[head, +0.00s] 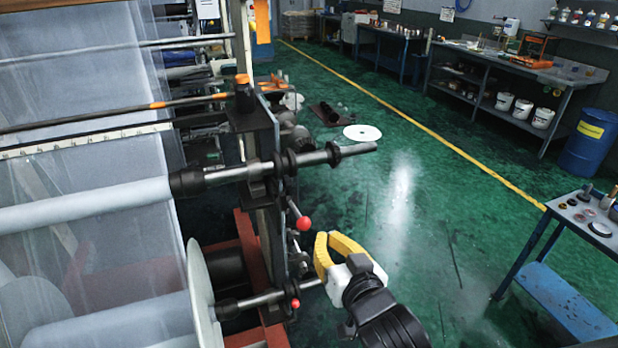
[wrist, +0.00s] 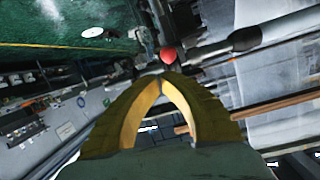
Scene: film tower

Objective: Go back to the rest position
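My gripper (head: 328,238) has yellow curved fingers and a white and black wrist. In the head view it is at the lower middle, just right of the film machine's end frame. In the wrist view the fingertips (wrist: 163,76) come together at the front, with an empty arched gap behind them. Nothing is held. A red ball knob (head: 304,223) on a lever is just left of the fingertips in the head view. The knob also shows beyond the tips in the wrist view (wrist: 168,55); whether they touch it is unclear.
The machine with its film web (head: 85,130) and rollers fills the left. A lower red knob (head: 295,304) and shaft ends stick out near my arm. A blue-legged table (head: 565,290) stands at lower right. Green floor (head: 400,200) between is mostly clear, with a white disc (head: 362,132) farther back.

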